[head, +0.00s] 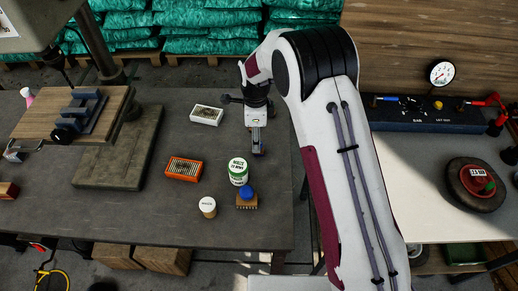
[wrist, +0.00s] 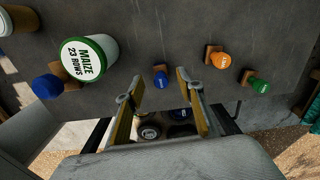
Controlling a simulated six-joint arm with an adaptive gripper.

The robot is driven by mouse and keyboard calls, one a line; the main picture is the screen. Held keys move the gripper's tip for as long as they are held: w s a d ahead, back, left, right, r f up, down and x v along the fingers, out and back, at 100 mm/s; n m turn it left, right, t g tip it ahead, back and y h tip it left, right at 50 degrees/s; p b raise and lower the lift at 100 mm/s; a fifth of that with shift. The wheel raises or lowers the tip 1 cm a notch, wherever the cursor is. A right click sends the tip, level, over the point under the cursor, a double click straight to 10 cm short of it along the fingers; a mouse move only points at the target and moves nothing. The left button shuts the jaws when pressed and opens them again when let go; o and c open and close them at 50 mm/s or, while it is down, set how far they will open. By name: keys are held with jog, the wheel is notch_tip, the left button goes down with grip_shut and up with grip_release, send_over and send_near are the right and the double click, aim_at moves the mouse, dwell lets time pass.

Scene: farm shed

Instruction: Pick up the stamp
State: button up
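My gripper (head: 257,150) points down over the grey table in the head view. In the wrist view its two fingers (wrist: 158,77) are spread apart with nothing held. A small stamp with a blue knob and brown block (wrist: 161,78) shows between the fingertips, apparently below them. Stamps with an orange knob (wrist: 220,60) and a green knob (wrist: 258,86) lie to the right. Another blue-knobbed stamp on a wooden block (head: 246,195) stands beside the maize tub in the head view; it also shows in the wrist view (wrist: 47,87). The arm hides part of the table.
A white and green maize tub (head: 238,170) and a cream-lidded jar (head: 207,208) stand near the front. An orange box (head: 183,169) and a white box (head: 207,115) lie left of my gripper. A wooden stand (head: 115,165) is further left. Dark round items (wrist: 150,131) show between the fingers' bases.

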jog(key=shift+f, duration=0.1)
jog(key=shift+d+f, duration=0.2)
jog(key=shift+f, duration=0.75)
jog(key=shift+d+f, duration=0.2)
jog(key=shift+f, duration=1.4)
grip_shut()
